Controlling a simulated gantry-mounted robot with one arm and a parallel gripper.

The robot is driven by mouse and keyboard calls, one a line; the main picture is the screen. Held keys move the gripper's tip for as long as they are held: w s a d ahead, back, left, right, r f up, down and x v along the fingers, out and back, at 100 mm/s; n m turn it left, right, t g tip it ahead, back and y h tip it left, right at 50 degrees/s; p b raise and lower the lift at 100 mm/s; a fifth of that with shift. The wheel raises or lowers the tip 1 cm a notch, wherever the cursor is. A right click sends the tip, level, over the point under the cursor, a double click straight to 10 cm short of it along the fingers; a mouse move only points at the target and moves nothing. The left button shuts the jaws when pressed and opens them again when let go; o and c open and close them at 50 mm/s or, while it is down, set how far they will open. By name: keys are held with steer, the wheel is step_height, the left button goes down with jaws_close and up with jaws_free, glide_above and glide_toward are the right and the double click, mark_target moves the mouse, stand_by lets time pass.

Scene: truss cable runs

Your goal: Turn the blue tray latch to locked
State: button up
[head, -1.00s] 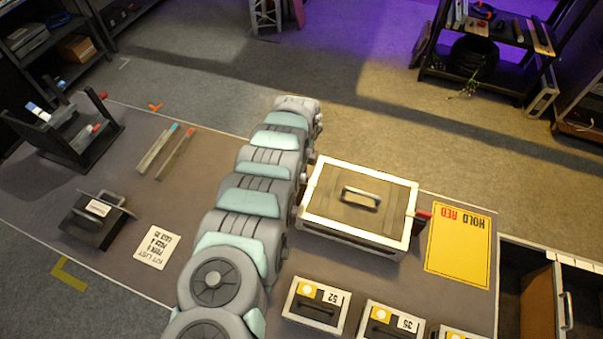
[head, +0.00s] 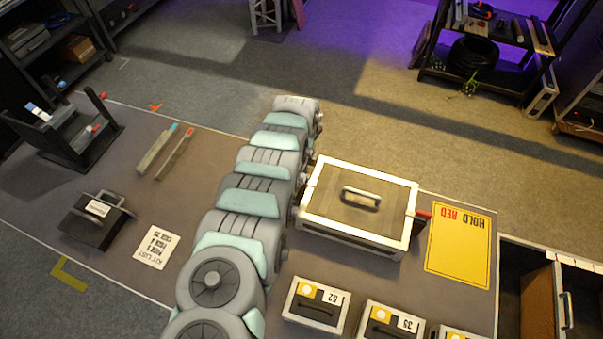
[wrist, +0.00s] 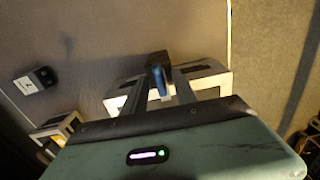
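The large case (head: 305,219) has pale edges, a brown lid and a handle on top, and sits right of my arm in the head view. A red latch (head: 424,214) sticks out of its right side. In the wrist view, a narrow blue piece, seemingly the blue latch (wrist: 158,84), stands out from a dark block between my two fingers. My gripper (wrist: 162,76) has its fingers apart on either side of it; I cannot tell whether they touch it. Pale-edged parts show beyond the fingers. In the head view, my gripper and the blue latch are hidden behind my arm.
Several small numbered cases (head: 316,305) stand in front of the large case. A yellow sheet (head: 458,247) lies right of it. A black handled box (head: 97,220), a paper list (head: 156,247) and two bars (head: 174,153) lie left of my arm. A dark rack (head: 75,150) stands farther left.

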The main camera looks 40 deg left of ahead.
step_height(320, 180, up, 11)
stand_by(0.8)
stand_by(0.5)
